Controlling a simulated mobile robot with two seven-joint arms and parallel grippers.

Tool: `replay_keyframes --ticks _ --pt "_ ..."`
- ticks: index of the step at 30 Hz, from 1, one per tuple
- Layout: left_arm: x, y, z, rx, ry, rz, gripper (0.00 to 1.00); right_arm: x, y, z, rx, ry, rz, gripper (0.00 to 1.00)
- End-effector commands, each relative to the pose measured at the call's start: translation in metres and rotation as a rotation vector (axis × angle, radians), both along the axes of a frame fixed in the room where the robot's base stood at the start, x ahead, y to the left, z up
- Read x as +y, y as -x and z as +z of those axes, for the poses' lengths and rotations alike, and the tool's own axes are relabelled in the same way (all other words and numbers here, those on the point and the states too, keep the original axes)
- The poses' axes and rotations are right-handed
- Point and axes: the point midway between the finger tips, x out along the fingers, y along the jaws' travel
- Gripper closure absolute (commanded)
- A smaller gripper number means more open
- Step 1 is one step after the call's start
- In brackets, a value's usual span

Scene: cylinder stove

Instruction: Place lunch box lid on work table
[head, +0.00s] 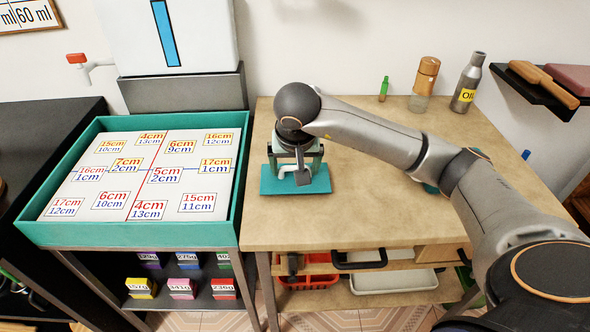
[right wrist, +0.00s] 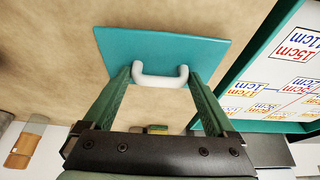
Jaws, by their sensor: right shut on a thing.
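The lunch box lid (head: 312,187) is a flat teal rectangle with a white loop handle on top. In the head view it is at the left part of the wooden work table (head: 345,215). My right gripper (head: 295,170) points down at it and is shut on the handle. In the right wrist view the white handle (right wrist: 160,80) sits between the fingertips, with the teal lid (right wrist: 160,46) beyond it. The lid looks level and close to the tabletop; I cannot tell whether it touches. A teal thing (head: 431,189) is mostly hidden behind my right arm. My left gripper is out of view.
A teal-rimmed tray (head: 241,175) with a board of size labels stands left of the table. A green bottle (head: 384,89), a wood-topped jar (head: 425,84) and an oil bottle (head: 468,83) stand at the table's back. A dark wall shelf (head: 538,86) is at right. The table's front middle is clear.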

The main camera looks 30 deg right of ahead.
Motion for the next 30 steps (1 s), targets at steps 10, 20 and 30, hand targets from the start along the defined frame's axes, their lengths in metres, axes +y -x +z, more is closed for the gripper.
replay_keyframes --ticks 10,20,30 --pt "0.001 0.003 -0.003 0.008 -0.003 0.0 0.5 0.0 0.0 -0.007 -0.003 -0.001 0.0 0.63" --pt "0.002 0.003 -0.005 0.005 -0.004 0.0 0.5 0.0 0.0 -0.01 -0.002 -0.001 0.0 0.0" --pt "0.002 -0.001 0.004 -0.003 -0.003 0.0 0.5 0.004 0.004 0.011 -0.006 -0.001 0.003 0.0"
